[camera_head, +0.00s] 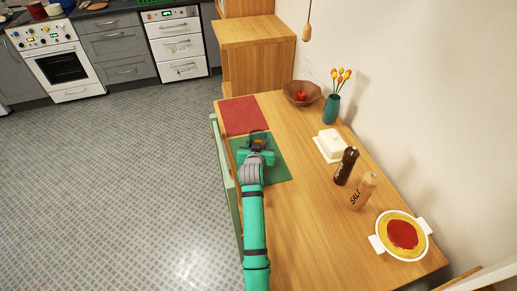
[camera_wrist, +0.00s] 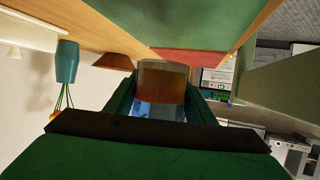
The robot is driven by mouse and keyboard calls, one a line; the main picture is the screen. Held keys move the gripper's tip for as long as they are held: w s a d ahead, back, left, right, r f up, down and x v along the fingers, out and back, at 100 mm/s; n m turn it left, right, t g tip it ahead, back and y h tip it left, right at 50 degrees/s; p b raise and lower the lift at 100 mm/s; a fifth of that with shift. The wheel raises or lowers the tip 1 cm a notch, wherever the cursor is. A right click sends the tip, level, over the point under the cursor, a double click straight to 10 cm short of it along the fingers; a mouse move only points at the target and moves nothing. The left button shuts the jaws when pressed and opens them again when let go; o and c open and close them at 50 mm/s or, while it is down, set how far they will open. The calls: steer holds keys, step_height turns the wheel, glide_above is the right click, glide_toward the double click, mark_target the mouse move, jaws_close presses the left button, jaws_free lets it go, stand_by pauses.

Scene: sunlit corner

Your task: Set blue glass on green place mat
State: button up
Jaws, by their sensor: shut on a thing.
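The green place mat (camera_head: 277,171) lies on the wooden table near its left edge. It also shows at the top of the wrist view (camera_wrist: 190,18). My gripper (camera_head: 257,143) is over the far part of this mat. In the wrist view my gripper (camera_wrist: 161,98) is shut on the blue glass (camera_wrist: 160,110), a see-through tumbler that shows blue at one end and brownish at the other. In the head view the gripper mostly hides the glass. I cannot tell whether the glass touches the mat.
A red place mat (camera_head: 243,115) lies just beyond the green one. To the right are a wooden bowl (camera_head: 303,94), a teal vase (camera_head: 331,109), a butter dish (camera_head: 331,145), a pepper mill (camera_head: 346,166), a salt mill (camera_head: 363,191) and a white dish (camera_head: 383,247). The near table middle is clear.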

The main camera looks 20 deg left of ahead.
steer(key=w+f, duration=0.1)
steer(key=w+a+f, duration=0.1)
steer(key=f, duration=0.1)
steer(key=shift+w+f, duration=0.1)
steer(key=shift+w, duration=0.3)
steer(key=shift+w+f, duration=0.1)
steer(key=shift+f, duration=1.5)
steer(key=shift+f, duration=0.15)
steer(key=o, duration=1.3)
steer(key=shift+c, duration=0.2)
steer(key=shift+v, duration=3.85)
steer(key=shift+w, duration=0.1)
